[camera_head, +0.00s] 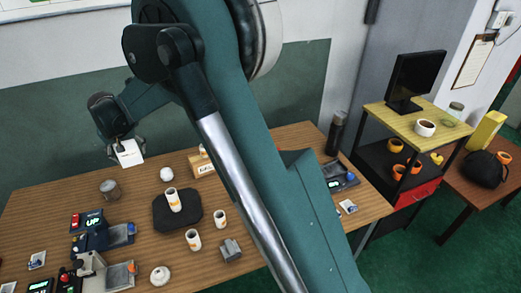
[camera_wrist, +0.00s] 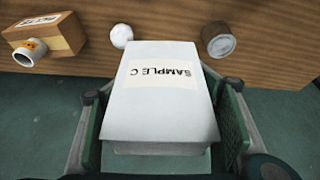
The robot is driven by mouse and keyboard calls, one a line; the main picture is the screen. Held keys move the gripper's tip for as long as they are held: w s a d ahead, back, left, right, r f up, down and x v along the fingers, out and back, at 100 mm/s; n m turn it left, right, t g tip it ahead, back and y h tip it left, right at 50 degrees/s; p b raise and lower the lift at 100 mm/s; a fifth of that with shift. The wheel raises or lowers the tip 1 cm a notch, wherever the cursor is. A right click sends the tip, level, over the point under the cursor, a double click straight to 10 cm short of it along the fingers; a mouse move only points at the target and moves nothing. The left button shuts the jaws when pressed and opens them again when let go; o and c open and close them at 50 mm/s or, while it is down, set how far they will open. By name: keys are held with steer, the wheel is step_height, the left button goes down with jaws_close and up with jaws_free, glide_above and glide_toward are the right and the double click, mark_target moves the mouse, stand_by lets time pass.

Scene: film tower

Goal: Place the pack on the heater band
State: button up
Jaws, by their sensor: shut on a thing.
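The pack (camera_head: 130,153) is a white block; its label reads "SAMPLE C" in the wrist view (camera_wrist: 165,105). My gripper (camera_head: 121,140) is shut on it, with one finger at each side of it in the wrist view (camera_wrist: 161,128). The pack is held up at the far left edge of the wooden table, apart from the things on it. I cannot tell for sure which thing is the heater band; several orange rings (camera_head: 398,172) lie on the shelf cart at the right.
A wooden box (camera_head: 205,168), a white ball (camera_head: 165,174) and a grey jar (camera_head: 108,190) stand near the pack. White cylinders stand on and beside a black pad (camera_head: 160,215). Small machines (camera_head: 90,235) fill the front left. My arm hides the table's middle right.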

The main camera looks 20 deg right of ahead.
steer(key=w+d+p, duration=0.1)
steer(key=w+d, duration=0.3)
steer(key=d, duration=1.2)
steer(key=w+d+p, duration=0.2)
steer(key=w+d, duration=0.2)
steer(key=d, duration=1.1)
steer(key=s+d+p, duration=0.2)
steer(key=d, duration=2.5)
steer(key=shift+m, duration=0.4)
steer(key=shift+d+f, duration=0.1)
steer(key=shift+f, duration=2.35)
steer(key=shift+f+b, duration=0.45)
steer(key=shift+f, duration=2.7)
steer(key=shift+f, duration=1.85)
steer(key=shift+c, duration=0.2)
